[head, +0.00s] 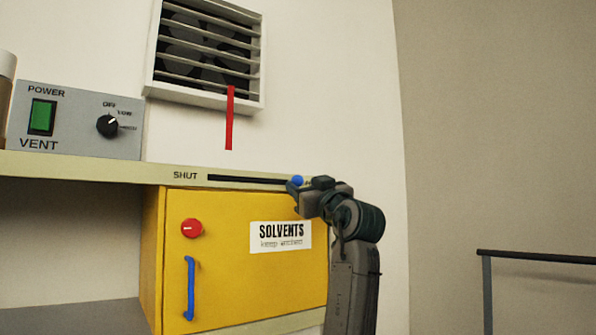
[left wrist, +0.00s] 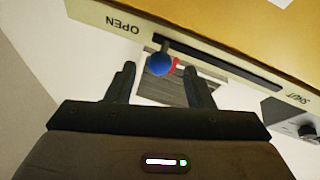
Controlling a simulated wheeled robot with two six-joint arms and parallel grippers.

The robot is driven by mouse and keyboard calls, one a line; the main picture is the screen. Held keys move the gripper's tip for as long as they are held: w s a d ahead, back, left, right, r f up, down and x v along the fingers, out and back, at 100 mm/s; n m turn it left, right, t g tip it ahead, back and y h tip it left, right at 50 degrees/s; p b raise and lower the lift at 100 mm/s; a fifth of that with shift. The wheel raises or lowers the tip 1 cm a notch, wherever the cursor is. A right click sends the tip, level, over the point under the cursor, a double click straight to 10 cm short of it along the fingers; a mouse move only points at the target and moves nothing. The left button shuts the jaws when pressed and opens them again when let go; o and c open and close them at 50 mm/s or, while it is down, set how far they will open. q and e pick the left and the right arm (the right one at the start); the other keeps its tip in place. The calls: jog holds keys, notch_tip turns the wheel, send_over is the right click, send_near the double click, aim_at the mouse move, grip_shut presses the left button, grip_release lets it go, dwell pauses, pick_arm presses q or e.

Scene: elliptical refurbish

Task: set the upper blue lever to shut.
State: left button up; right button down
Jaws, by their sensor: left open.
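The upper blue lever (head: 297,180) is a small round blue knob at the right end of a dark slot (head: 245,180) in the shelf's front edge. The word SHUT (head: 185,175) stands at the slot's left end. In the left wrist view the picture is turned over: the blue knob (left wrist: 160,63) sits near the word OPEN (left wrist: 124,24), with SHUT at the far end. My left gripper (head: 306,190) is open at the knob. In the wrist view the knob shows between its fingers (left wrist: 159,75), with a gap on each side. My right gripper is out of view.
Below the shelf is a yellow SOLVENTS cabinet (head: 220,260) with a red knob (head: 191,228) and a blue handle (head: 189,288). A grey VENT box (head: 75,135) stands on the shelf. A red ribbon (head: 230,120) hangs from the wall vent (head: 205,50). A rail (head: 535,257) is at right.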

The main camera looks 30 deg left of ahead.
aim_at(300, 182)
pick_arm(q)
jog(key=p+x, duration=0.2)
jog(key=x, duration=0.2)
jog(key=shift+s+r, duration=0.1)
jog(key=shift+w+a, duration=0.25)
jog(key=shift+w, duration=0.05)
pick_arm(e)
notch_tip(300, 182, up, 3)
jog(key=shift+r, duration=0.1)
pick_arm(q)
grip_shut()
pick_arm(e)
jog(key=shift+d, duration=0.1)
